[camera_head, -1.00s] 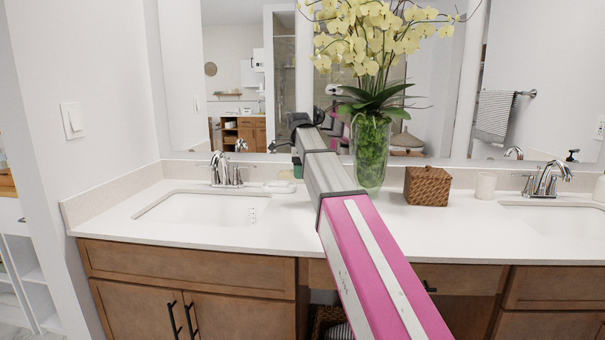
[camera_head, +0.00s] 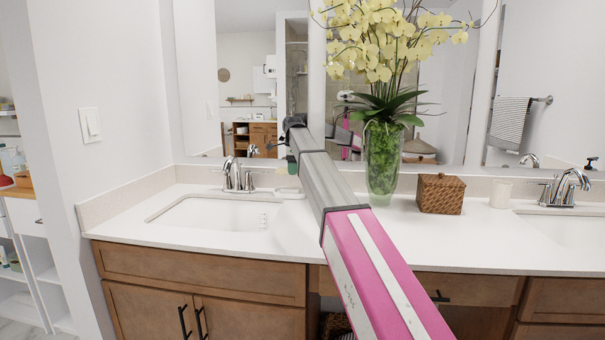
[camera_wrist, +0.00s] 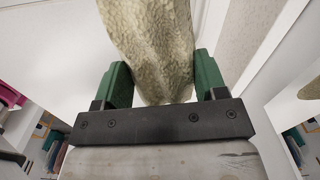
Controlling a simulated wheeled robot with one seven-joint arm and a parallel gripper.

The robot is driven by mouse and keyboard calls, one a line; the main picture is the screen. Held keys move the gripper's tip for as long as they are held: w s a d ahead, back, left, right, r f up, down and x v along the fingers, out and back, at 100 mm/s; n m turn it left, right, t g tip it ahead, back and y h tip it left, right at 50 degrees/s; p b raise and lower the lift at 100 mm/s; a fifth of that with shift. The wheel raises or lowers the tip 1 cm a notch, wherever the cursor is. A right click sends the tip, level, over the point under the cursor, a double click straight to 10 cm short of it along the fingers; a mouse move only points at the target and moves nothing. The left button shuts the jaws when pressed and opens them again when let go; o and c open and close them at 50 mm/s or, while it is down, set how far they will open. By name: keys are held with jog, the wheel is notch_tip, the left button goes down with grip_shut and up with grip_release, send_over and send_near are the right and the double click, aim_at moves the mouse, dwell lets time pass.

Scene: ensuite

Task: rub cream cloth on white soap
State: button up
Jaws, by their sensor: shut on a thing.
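My gripper (camera_wrist: 162,80) is shut on the cream cloth (camera_wrist: 152,40), a textured pale piece between its two green fingers in the wrist view. In the head view, my gripper (camera_head: 292,166) is small and partly hidden behind my arm, above the back of the counter to the right of the left faucet. A pale patch beside the green finger there appears to be the cloth. A small white object (camera_head: 291,193), perhaps the white soap or its dish, lies on the counter below the gripper. I cannot tell the soap from its dish. The cloth appears apart from it.
The left sink (camera_head: 208,214) and its chrome faucet (camera_head: 234,177) are left of the gripper. A glass vase of yellow orchids (camera_head: 382,160), a woven box (camera_head: 441,194) and a white cup (camera_head: 501,193) stand to the right. The mirror is close behind. The front counter is clear.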

aim_at(290, 188)
jog(key=shift+w+a+f, duration=0.1)
jog(key=shift+w+a, duration=0.25)
jog(key=shift+w, duration=0.25)
jog(key=shift+w+a+f, duration=0.1)
jog(key=shift+w+a, duration=0.2)
jog(key=shift+w, duration=0.25)
jog(key=shift+f, duration=2.95)
jog(key=shift+f, duration=0.55)
jog(key=shift+r, duration=0.1)
jog(key=shift+r, duration=3.45)
jog(key=shift+s, duration=0.1)
